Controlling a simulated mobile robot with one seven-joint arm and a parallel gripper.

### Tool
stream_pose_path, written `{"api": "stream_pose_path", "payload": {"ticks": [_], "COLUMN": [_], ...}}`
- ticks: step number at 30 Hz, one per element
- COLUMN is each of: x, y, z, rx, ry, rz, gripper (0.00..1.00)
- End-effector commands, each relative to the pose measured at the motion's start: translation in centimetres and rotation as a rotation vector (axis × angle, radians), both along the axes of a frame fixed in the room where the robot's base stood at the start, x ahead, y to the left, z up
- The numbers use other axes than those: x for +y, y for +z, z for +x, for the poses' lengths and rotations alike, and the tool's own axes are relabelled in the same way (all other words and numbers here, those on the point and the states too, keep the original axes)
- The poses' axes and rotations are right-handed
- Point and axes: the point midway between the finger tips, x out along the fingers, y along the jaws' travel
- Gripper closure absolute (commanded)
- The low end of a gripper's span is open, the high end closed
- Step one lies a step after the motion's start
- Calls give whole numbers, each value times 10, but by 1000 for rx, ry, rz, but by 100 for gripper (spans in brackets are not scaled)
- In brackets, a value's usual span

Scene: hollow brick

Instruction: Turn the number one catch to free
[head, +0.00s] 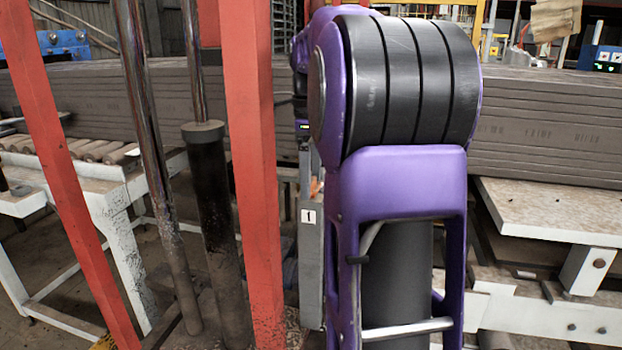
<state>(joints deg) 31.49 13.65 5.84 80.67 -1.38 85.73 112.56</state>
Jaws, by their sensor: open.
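A white label with the number 1 (308,216) is on a narrow grey upright housing (311,265), left of my purple and black arm. A small orange part (316,187) shows just above the label, partly covered by my arm. I cannot tell whether it is the number one catch, or how the catch is set. My arm fills the middle of the head view and hides what lies behind it. My gripper is not visible.
Red posts (252,180) and a dark cylinder with a rod (214,210) stand left of the housing. A roller conveyor (90,160) is at the left. Long stacked grey slabs (545,125) run behind, and a pale bench (550,212) stands at the right.

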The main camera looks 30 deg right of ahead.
Motion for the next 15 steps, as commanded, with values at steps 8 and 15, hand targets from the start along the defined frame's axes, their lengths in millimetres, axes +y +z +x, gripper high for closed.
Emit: {"api": "stream_pose_path", "payload": {"ticks": [8, 15], "x": [0, 0], "y": [0, 0], "z": [0, 0], "rx": [0, 0], "ry": [0, 0], "rz": [0, 0], "gripper": [28, 71]}}
